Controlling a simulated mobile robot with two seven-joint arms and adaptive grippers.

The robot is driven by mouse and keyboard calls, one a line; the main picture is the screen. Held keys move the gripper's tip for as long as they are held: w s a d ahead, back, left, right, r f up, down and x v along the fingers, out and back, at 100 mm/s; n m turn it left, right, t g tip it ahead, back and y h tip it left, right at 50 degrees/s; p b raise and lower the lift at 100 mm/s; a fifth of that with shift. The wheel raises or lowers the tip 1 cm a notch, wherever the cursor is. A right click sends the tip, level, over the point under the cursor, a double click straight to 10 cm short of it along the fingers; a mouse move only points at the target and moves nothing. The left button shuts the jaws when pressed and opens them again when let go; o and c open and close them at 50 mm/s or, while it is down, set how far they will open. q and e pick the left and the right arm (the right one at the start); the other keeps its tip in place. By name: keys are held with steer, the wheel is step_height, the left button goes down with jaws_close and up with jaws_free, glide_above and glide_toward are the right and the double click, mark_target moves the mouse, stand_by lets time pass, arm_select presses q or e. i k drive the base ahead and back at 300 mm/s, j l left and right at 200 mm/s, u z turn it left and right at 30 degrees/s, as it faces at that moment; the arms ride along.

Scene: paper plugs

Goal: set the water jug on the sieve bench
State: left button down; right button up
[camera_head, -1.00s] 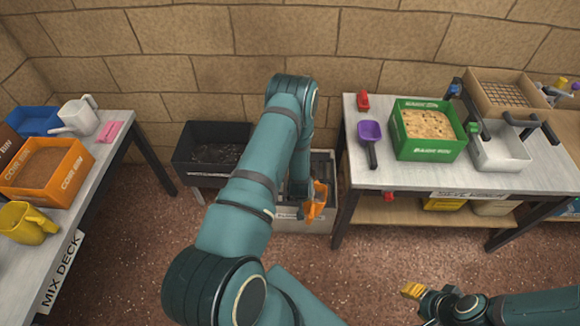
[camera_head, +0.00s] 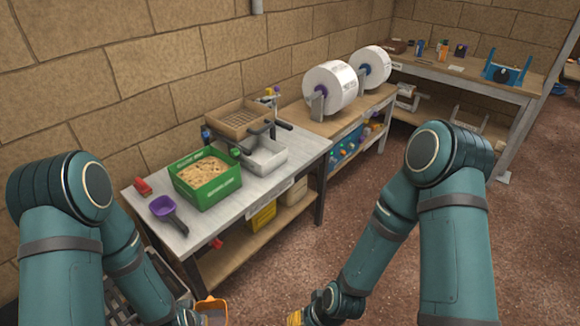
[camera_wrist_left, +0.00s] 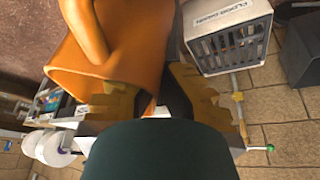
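My left gripper (camera_wrist_left: 162,98) is around part of an orange jug, which I take as the water jug (camera_wrist_left: 125,60). The jug fills the upper left of the left wrist view, tilted, with its open mouth and a handle showing. In the head view only a bit of the orange jug (camera_head: 212,306) shows at the bottom edge, below the front left of the sieve bench (camera_head: 186,238). Where the fingers meet the jug is partly hidden. My right gripper (camera_head: 296,318) is low at the bottom edge, cut off, with only yellow fingertips showing.
The bench holds a red item (camera_head: 143,187), a purple scoop (camera_head: 165,208), a green bin (camera_head: 205,192), a white tray (camera_head: 268,158) and a wooden sieve (camera_head: 238,118). Free top lies along the front. A floor drain crate (camera_wrist_left: 228,45) stands near the left gripper.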

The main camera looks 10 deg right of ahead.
mark_target(306, 143)
steer(key=i+l+z, duration=0.2)
steer(key=i+l, duration=1)
steer(key=l, duration=0.15)
